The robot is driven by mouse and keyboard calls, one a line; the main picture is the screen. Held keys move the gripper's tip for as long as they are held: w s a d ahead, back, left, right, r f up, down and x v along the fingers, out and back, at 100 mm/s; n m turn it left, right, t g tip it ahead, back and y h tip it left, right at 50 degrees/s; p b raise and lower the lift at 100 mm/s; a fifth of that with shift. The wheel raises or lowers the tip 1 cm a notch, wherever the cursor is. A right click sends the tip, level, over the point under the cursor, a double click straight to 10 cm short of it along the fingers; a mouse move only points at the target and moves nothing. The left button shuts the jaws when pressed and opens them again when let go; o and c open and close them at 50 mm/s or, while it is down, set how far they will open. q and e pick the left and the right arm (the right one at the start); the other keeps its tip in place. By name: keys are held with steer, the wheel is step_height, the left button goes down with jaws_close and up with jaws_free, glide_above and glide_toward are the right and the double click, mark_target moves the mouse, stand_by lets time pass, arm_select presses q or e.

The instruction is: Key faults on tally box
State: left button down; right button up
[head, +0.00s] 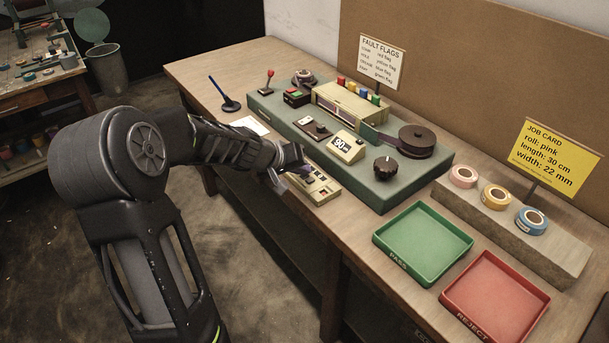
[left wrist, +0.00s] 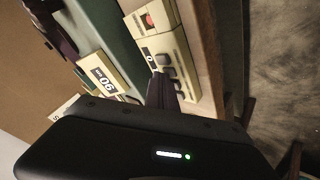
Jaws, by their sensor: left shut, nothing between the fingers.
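The tally box (head: 322,190) is a low beige box near the bench's front edge, before the green machine base. In the left wrist view the tally box (left wrist: 185,62) shows a red button, a small window that seems to read 0, and several dark keys. My left gripper (head: 300,172) is shut and empty, right over the box's left part. In the left wrist view its dark fingertips (left wrist: 160,82) are close to the keys and hide some; I cannot tell whether they touch. My right gripper is not in view.
A FAULT FLAGS card (head: 380,62) and yellow job card (head: 556,157) stand behind. Green PASS (head: 423,243) and red REJECT (head: 495,297) trays lie right.

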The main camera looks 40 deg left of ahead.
mark_target(302, 177)
arm_select(q)
steer(key=shift+r, duration=0.1)
stand_by(0.3)
steer(key=shift+r+p, duration=0.55)
steer(key=shift+r, duration=0.15)
steer(key=shift+r+p, duration=1.9)
steer(key=shift+r, duration=0.65)
